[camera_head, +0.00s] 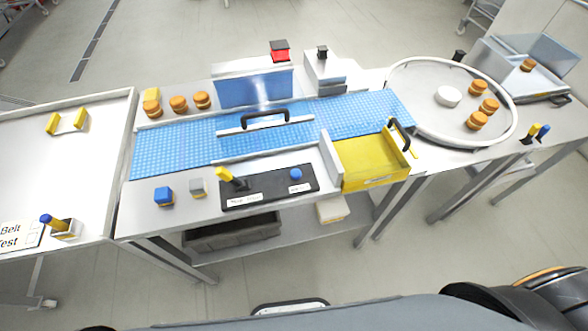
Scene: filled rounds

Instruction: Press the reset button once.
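A black control panel (268,190) lies on the front edge of the conveyor table. A round blue button (295,174) stands on its right part, with a small white label below it. The label is too small to read, so I cannot confirm that it says reset. A yellow lever with a black base (231,179) stands at the panel's left end, tilted, above another small label. Nothing touches the button. Neither of my grippers is in view.
A blue conveyor (180,148) with a black-handled guard runs behind the panel. A yellow tray (368,164) stands right of the panel. A blue block (163,196) and a grey block (198,187) stand left of it. A round table (425,115) holds several brown-orange rounds.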

